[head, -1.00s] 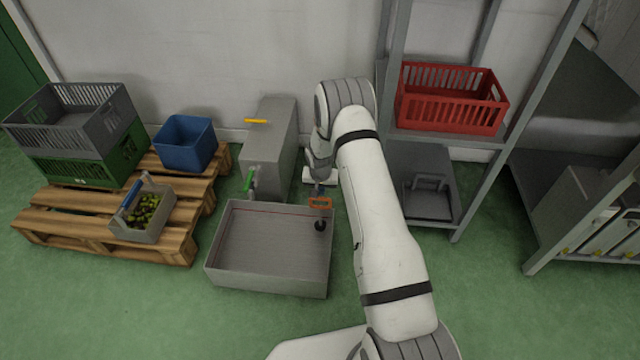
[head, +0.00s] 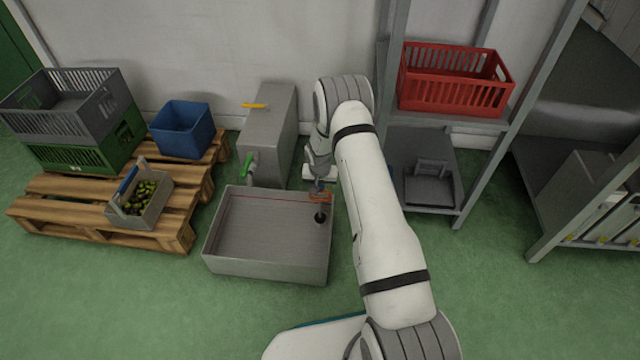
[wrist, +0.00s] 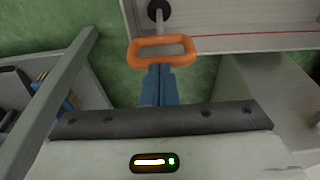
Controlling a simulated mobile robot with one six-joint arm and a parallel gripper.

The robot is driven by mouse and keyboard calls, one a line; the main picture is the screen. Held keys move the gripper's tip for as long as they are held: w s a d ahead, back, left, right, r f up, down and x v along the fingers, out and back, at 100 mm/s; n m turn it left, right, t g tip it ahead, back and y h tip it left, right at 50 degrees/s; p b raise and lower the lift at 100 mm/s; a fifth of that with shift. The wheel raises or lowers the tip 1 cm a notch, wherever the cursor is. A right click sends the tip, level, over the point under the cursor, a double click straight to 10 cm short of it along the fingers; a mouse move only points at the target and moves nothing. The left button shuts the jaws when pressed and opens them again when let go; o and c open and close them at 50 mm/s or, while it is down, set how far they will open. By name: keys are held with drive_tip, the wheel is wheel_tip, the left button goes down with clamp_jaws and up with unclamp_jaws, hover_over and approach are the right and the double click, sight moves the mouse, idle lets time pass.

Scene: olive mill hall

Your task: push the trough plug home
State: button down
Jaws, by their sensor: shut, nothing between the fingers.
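The trough (head: 262,268) is a grey open box on the floor, with a red line along its inner back wall. The plug stands in its right end: an orange loop handle (head: 319,198) on a thin stem above a black foot (head: 320,217). In the wrist view the handle (wrist: 162,38) lies just beyond my fingertips, with the black foot (wrist: 158,9) behind it. My gripper (head: 318,188) is shut and empty, its blue fingers (wrist: 158,68) at the near edge of the handle. I cannot tell whether they touch. The plug's seat is not clearly visible.
A grey tank (head: 268,130) with a green-handled tap (head: 246,165) stands behind the trough. A pallet (head: 185,228) with crates and an olive basket (head: 143,212) is at left. A shelf with a red crate (head: 455,95) is at right. Green floor is clear in front.

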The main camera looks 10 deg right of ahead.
drive_tip(key=shift+f, duration=0.2)
drive_tip(key=r+p, duration=0.2)
drive_tip(key=r, duration=0.3)
drive_tip(key=shift+w+d+r+p, duration=0.15)
drive_tip(key=shift+w+r+p, duration=0.05)
drive_tip(key=shift+w+p, duration=0.2)
drive_tip(key=p+v, duration=0.2)
drive_tip(key=v, duration=0.7)
drive_tip(key=shift+p, duration=0.4)
drive_tip(key=s+r+p, duration=0.4)
drive_tip(key=r, duration=0.8)
drive_tip(key=s+r+n+p, duration=0.1)
drive_tip(key=s+r+p, duration=0.3)
drive_tip(key=r, duration=0.8)
drive_tip(key=s+r+p, duration=0.3)
drive_tip(key=r+p, duration=0.2)
drive_tip(key=r, duration=0.7)
drive_tip(key=s+r+n+p, duration=0.2)
drive_tip(key=s+r+p, duration=1.3)
drive_tip(key=s+r, duration=1.1)
drive_tip(key=shift+r+n+y, duration=0.3)
drive_tip(key=shift+y, duration=0.1)
